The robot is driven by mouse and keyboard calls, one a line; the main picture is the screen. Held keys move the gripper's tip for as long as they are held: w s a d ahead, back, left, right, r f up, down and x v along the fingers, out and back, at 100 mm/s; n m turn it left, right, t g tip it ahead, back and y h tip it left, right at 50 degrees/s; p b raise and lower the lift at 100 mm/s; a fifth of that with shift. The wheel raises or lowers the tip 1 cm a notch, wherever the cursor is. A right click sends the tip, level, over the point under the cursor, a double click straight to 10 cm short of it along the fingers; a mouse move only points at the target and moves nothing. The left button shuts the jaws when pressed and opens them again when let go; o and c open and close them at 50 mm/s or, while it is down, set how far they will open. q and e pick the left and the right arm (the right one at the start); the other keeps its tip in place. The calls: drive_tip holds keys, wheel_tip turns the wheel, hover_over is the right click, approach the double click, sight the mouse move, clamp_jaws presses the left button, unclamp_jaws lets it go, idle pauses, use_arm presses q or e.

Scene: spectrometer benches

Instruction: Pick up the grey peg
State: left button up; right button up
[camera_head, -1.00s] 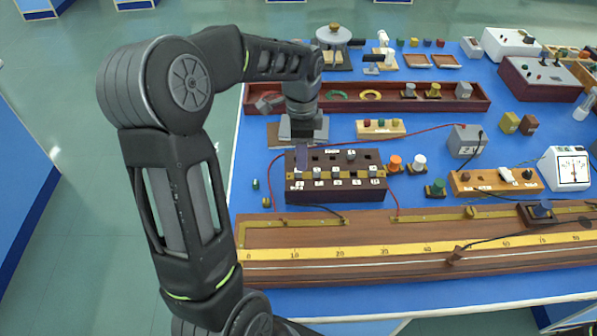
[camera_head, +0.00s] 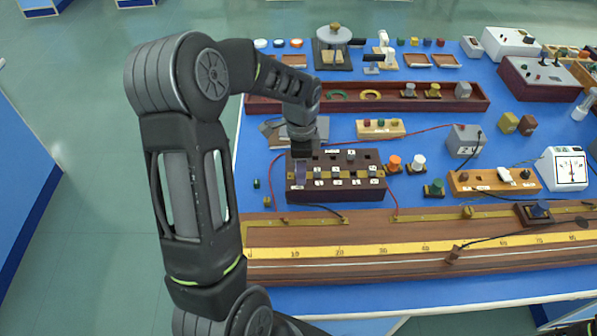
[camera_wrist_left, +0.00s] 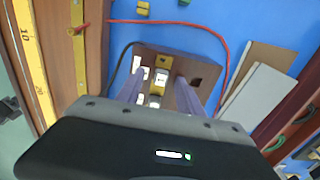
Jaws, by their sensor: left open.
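The dark brown plug box (camera_head: 345,192) stands on the blue bench, with several small grey pegs along its top, such as one (camera_head: 336,172) in the front row and one (camera_head: 351,155) in the back row. My left gripper (camera_head: 300,178) is over the left end of the box, pointing down. In the left wrist view the open fingers (camera_wrist_left: 158,88) straddle a light grey peg (camera_wrist_left: 161,77), with more pegs close by on the box (camera_wrist_left: 205,70). I see no peg gripped. The gripper hides part of the box's left end.
A long wooden metre bridge (camera_head: 400,260) lies in front of the box. A red wire (camera_head: 280,180) loops around the box's left side. Behind it lie grey plates (camera_head: 272,130) and a long brown tray (camera_head: 445,103). Orange (camera_head: 394,162) and white (camera_head: 418,161) knobs stand at right.

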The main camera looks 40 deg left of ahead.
idle(0.4)
use_arm(q)
clamp_jaws()
idle(0.4)
